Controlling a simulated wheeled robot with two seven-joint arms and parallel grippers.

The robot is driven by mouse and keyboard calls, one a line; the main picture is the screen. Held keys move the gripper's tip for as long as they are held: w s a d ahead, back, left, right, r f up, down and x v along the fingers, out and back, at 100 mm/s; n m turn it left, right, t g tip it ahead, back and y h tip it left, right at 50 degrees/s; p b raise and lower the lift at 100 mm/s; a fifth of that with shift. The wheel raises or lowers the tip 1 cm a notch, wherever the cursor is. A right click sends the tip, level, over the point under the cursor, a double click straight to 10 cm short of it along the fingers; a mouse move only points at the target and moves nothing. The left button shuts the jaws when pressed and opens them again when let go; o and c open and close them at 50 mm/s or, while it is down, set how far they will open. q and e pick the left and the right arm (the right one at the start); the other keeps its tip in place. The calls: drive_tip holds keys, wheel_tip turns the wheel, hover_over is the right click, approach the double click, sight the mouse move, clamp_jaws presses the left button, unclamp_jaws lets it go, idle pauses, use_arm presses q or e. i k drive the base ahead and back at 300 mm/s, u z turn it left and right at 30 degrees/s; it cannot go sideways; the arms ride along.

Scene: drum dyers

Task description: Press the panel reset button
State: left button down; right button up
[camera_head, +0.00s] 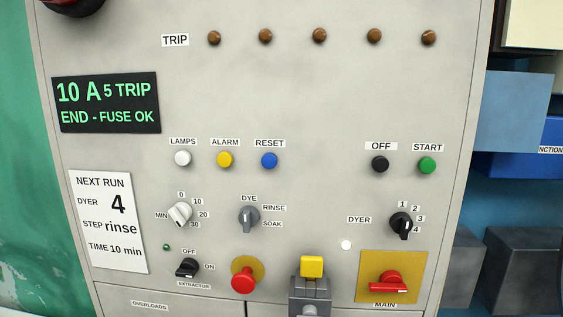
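The blue reset button (269,160) sits on the grey control panel (300,110), under a label reading RESET. It is the rightmost of three buttons in the left group. Nothing covers it and nothing touches it.
A yellow button (225,159) marked ALARM and a white button (182,158) marked LAMPS are to its left. A black OFF button (380,164) and a green START button (427,165) are to the right. A red mushroom button (243,280) and a yellow-topped grey fitting (312,267) are below.

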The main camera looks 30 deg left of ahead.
sight(269, 160)
drive_tip(key=z, duration=0.3)
drive_tip(key=k, duration=0.6)
drive_tip(key=u, duration=1)
drive_tip(key=i, duration=0.5)
